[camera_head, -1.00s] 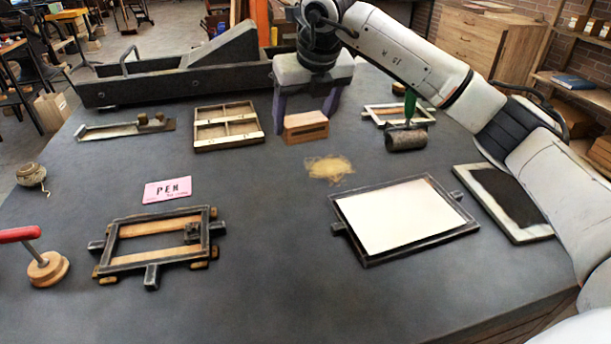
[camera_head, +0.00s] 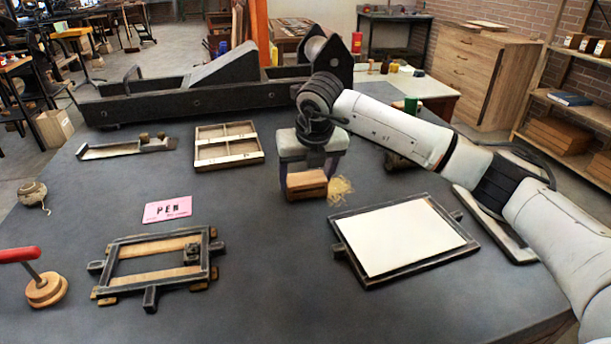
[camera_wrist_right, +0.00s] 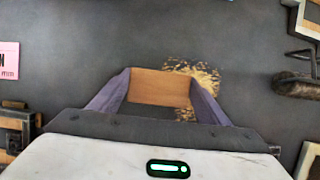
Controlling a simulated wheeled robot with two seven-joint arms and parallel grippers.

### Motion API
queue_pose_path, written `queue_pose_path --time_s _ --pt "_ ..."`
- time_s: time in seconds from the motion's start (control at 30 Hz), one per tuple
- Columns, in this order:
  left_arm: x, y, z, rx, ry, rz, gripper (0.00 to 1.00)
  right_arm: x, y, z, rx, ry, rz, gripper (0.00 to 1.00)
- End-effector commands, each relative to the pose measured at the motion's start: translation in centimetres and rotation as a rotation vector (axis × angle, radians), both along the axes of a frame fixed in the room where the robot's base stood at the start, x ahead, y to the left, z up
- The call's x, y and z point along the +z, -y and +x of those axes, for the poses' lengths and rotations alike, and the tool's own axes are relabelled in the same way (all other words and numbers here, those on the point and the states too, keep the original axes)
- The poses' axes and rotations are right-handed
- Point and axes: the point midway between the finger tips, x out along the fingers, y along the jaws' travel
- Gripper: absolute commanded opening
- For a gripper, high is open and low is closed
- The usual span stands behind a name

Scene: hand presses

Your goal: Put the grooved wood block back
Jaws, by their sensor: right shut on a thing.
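The wood block (camera_head: 306,184) is a small light-brown block. Its front face looks plain here, and I cannot make out the groove. My right gripper (camera_head: 307,168) points down and is shut on the block, with one purple finger on each side. In the right wrist view the block (camera_wrist_right: 160,87) sits between the two fingers. It is over or close to the table just left of the straw-coloured pile; I cannot tell whether it touches the table. My left gripper is not in view.
The fibrous pile (camera_head: 340,190) is partly hidden behind the block. A framed white sheet (camera_head: 400,237) lies right of it. A pink PEN card (camera_head: 167,209), a dark frame (camera_head: 110,262) and a divided wooden tray (camera_head: 228,158) lie left. The middle front of the table is clear.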

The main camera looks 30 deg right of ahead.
Motion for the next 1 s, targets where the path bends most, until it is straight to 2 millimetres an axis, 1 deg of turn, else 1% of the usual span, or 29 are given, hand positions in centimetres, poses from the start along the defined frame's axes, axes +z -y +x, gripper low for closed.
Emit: queue_pose_path --time_s 0.1,0.2,0.23,0.3,0.33,0.57,0.67,0.73,0.87,1.0 --pt "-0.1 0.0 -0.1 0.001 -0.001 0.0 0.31 0.1 0.0 0.0 0.0 0.001 0.001 0.5" --pt "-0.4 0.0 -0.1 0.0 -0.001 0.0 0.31 -0.3 0.0 0.0 0.0 0.001 0.001 0.5" --pt "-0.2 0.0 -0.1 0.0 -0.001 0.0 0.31 -0.2 0.0 0.0 0.0 0.0 0.001 0.75" --pt "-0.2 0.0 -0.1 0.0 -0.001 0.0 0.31 -0.1 0.0 0.0 0.001 0.0 0.001 0.87" --pt "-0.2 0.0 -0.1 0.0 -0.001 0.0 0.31 -0.1 0.0 0.0 0.001 0.0 0.001 0.89" --pt "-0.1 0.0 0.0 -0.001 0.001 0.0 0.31 -0.1 0.0 0.0 0.001 0.0 0.001 0.89" --pt "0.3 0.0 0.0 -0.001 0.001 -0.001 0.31 0.3 0.0 0.0 0.001 0.0 0.001 0.89" --pt "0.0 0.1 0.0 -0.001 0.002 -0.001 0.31 0.7 -0.1 -0.2 0.002 0.003 0.001 0.89" --pt "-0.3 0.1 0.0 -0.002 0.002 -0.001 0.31 2.7 -0.4 -1.0 0.003 0.005 0.001 0.89" --pt "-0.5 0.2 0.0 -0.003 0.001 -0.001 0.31 5.6 -0.7 -2.2 0.003 0.006 0.002 0.89"
